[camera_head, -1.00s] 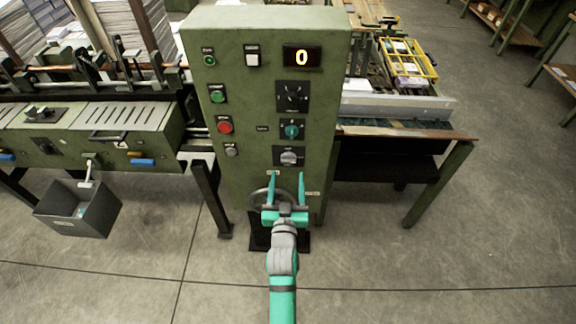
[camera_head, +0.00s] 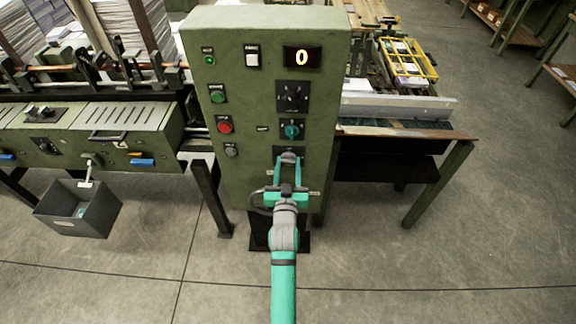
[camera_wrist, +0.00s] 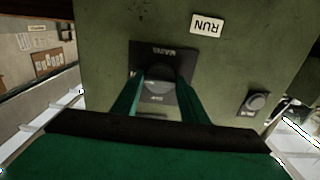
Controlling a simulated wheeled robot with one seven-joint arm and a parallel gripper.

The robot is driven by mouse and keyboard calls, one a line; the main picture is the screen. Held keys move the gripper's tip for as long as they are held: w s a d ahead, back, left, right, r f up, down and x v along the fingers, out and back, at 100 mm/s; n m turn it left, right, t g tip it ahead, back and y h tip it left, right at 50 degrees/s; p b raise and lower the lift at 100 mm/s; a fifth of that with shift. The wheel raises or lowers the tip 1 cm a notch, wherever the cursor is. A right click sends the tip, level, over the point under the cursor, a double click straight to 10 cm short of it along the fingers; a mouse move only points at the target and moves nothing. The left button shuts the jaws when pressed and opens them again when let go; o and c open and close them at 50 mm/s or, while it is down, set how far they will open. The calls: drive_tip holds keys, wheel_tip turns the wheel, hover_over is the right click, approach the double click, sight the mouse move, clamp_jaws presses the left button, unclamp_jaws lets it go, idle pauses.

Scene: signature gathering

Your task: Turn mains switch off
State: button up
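The mains switch (camera_head: 288,157) is a grey round knob on a dark plate, low on the front of the green control cabinet (camera_head: 240,130). In the wrist view the switch (camera_wrist: 159,86) appears upside down under its MAINS label. My gripper (camera_head: 288,170) is at the plate, its two teal fingers on either side of the knob and seemingly touching it. In the wrist view the gripper (camera_wrist: 160,92) has its fingers close against the knob's left and right sides. The knob's pointer position is hard to tell.
Above the mains plate are a teal knob (camera_head: 291,131), a black dial (camera_head: 292,97) and a lit display (camera_head: 302,58) reading 0. Green and red buttons line the cabinet's left side. A black handwheel (camera_head: 258,200) sits low, beside my gripper. The floor in front is clear.

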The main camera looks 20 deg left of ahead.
drive_tip(key=shift+n, duration=0.4)
drive_tip(key=n, duration=0.3)
drive_tip(key=shift+n, duration=0.4)
drive_tip(key=n, duration=0.4)
drive_tip(key=shift+n, duration=0.3)
drive_tip(key=n, duration=0.8)
drive_tip(key=shift+n, duration=0.3)
drive_tip(key=o, duration=1)
drive_tip(key=shift+o, duration=0.2)
